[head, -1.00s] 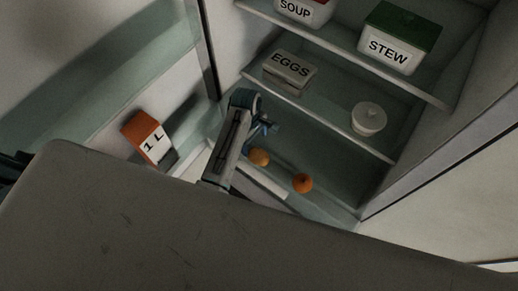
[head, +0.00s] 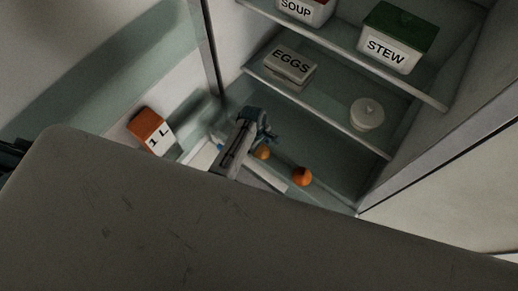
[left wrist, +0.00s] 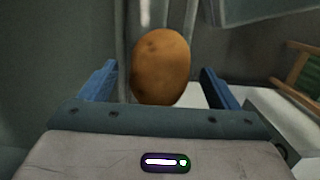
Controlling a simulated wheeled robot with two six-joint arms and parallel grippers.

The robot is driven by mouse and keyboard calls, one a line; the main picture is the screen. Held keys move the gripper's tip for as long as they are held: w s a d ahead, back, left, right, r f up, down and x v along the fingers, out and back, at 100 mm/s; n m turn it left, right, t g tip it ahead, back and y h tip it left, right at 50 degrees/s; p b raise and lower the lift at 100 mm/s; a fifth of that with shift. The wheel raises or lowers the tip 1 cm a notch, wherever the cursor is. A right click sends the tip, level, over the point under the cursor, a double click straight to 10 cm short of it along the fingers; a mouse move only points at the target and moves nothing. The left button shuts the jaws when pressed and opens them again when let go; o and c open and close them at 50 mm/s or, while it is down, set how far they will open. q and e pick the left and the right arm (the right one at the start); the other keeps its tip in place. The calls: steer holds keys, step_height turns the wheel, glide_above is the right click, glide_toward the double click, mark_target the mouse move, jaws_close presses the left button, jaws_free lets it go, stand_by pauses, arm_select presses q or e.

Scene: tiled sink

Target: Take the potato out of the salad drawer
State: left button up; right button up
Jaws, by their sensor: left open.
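The potato (head: 262,153) is a brown, rounded lump low in the fridge, in the drawer area. In the left wrist view the potato (left wrist: 160,66) stands large between the two blue fingers, with a gap on each side. My left gripper (head: 268,137) is open, right at the potato, and partly covers it in the head view. An orange (head: 302,176) lies to the right of the potato. The salad drawer (head: 270,180) is partly hidden by my arm and the grey surface in front. My right gripper is not in view.
A shelf above holds an EGGS box (head: 290,66) and a round white lidded pot (head: 367,113). SOUP (head: 306,10) and STEW (head: 390,40) containers stand higher. A 1 L carton (head: 150,130) is at the left. A grey surface (head: 200,220) fills the foreground.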

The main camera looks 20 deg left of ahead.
arm_select(q)
steer(key=c, duration=1.1)
steer(key=shift+r, duration=0.1)
steer(key=shift+c, duration=0.2)
